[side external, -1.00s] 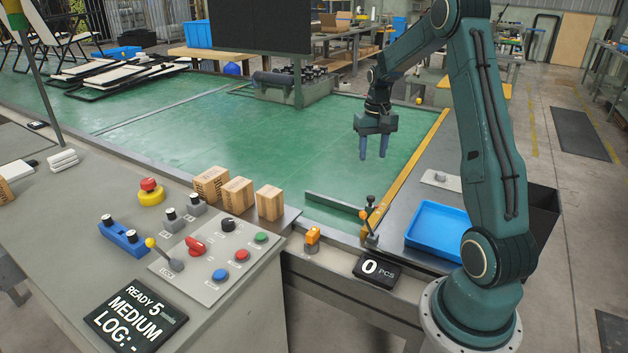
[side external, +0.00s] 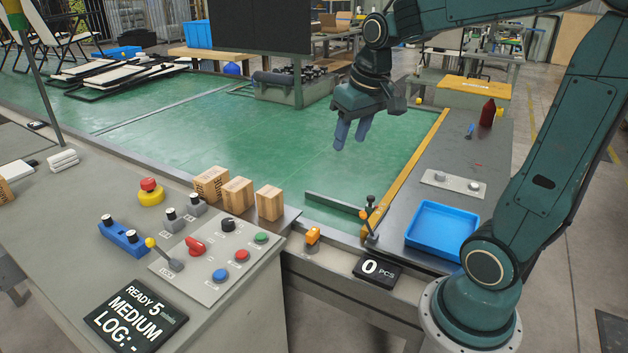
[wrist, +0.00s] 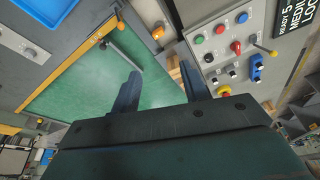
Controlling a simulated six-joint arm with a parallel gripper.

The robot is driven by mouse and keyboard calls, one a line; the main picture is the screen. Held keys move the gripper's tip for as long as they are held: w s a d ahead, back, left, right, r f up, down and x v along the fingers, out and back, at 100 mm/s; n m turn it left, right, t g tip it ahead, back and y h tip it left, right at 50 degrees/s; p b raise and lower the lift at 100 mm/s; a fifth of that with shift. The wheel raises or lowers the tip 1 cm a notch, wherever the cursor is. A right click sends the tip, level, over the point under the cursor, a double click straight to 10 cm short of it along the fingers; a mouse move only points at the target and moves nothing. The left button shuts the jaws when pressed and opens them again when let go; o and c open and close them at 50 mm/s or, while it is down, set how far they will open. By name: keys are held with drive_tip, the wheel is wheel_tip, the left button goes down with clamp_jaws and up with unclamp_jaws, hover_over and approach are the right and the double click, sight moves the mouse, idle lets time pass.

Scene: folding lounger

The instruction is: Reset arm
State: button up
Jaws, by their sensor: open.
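My gripper (side external: 352,134) hangs in the air above the green work surface (side external: 260,145). It is tilted, with its two blue-grey fingers pointing down and slightly left. The fingers are apart with nothing between them, so it is open and empty. In the wrist view the two fingers (wrist: 162,92) also stand apart, with green surface, a control panel (wrist: 228,45) and grey table beyond them. My arm bends over from the right side of the side external view.
A blue tray (side external: 440,230) lies on the grey right-hand bench, beside a yellow rail (side external: 405,175). A red bottle (side external: 487,112) stands farther back. Three small cardboard boxes (side external: 238,194) stand behind the buttons. Folded loungers (side external: 115,75) lie at the far left. The middle green area is clear.

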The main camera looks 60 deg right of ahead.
drive_tip(key=s+a+n+t+y, duration=0.1)
drive_tip(key=s+a+n+t, duration=0.1)
drive_tip(key=s+a, duration=0.9)
drive_tip(key=shift+s+n+t, duration=0.3)
drive_tip(key=shift+s+n, duration=0.05)
drive_tip(key=shift+n, duration=0.55)
